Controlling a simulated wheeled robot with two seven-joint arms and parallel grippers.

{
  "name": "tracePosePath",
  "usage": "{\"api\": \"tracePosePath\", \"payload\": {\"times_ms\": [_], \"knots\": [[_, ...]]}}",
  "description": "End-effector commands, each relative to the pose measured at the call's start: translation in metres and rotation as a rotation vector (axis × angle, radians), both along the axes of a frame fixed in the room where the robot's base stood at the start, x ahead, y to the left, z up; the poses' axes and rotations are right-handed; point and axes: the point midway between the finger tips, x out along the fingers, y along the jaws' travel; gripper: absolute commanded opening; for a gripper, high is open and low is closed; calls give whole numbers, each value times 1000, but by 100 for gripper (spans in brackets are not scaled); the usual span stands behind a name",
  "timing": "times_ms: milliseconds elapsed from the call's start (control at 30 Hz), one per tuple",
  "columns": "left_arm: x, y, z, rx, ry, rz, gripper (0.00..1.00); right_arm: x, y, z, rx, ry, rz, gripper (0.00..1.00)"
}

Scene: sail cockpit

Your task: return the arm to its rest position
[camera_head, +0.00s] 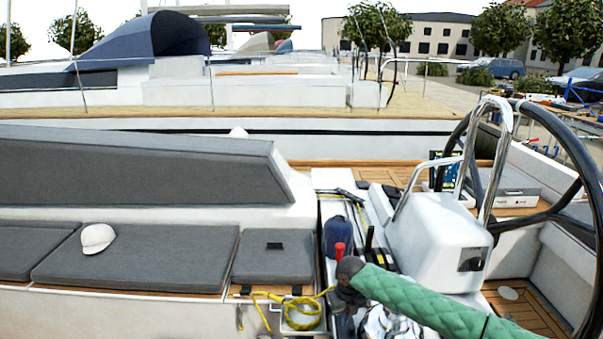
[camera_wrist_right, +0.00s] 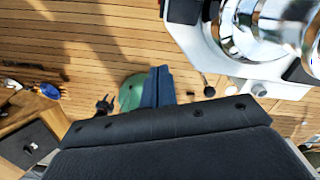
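My right arm (camera_head: 430,303) comes in from the lower right in the head view, in a green quilted sleeve. Its dark end, where my right gripper (camera_head: 350,287) is, hangs over the cockpit's middle, just beside a red-topped handle. The fingers are too small and dark there to tell open from shut. In the wrist view a dark grey body fills the bottom, and I cannot make out two fingertips or anything held. My left gripper is not in the head view.
A chrome winch (camera_wrist_right: 265,25) is close at the upper right of the wrist view, above teak deck (camera_wrist_right: 60,35). The steering wheel (camera_head: 592,185) and white pedestal (camera_head: 432,240) stand right of the gripper. A blue bag (camera_head: 337,237), yellow rope (camera_head: 268,298) and grey cushions (camera_head: 140,258) lie left.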

Motion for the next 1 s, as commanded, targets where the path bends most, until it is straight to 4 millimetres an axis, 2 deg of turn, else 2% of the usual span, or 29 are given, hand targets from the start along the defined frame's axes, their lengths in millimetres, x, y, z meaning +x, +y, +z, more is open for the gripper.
{"api": "tracePosePath", "payload": {"times_ms": [267, 600, 867, 1000], "knots": [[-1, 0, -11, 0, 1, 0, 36, -12, 21, -53, 70, -7, -235, 0], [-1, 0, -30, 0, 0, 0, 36, -46, 49, -158, 208, 18, -770, 0], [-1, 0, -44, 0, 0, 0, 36, -84, 55, -243, 291, 71, -1210, 0], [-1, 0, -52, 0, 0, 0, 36, -111, 53, -289, 324, 107, -1450, 0]]}}
